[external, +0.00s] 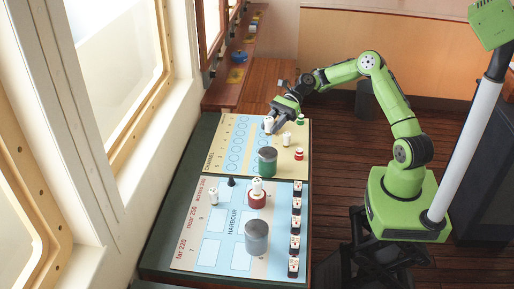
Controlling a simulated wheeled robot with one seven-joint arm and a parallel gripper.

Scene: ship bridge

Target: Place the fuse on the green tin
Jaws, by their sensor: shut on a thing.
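The green tin (267,162) stands upright on the far chart board, near its front edge, with a grey top. I cannot tell whether the fuse is clear of the board. A second white fuse (286,139) stands on the board between my gripper and the tin. Another white fuse (257,184) stands on the red tin (257,199), and one more (213,196) stands on the near board.
A grey tin (257,238) and a dark cone (231,181) stand on the near board (193,262). Several dark-and-white blocks (295,227) line its right edge. Small red (299,155) and green (300,120) pieces stand at the far board's right. Windows flank the desk's left side.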

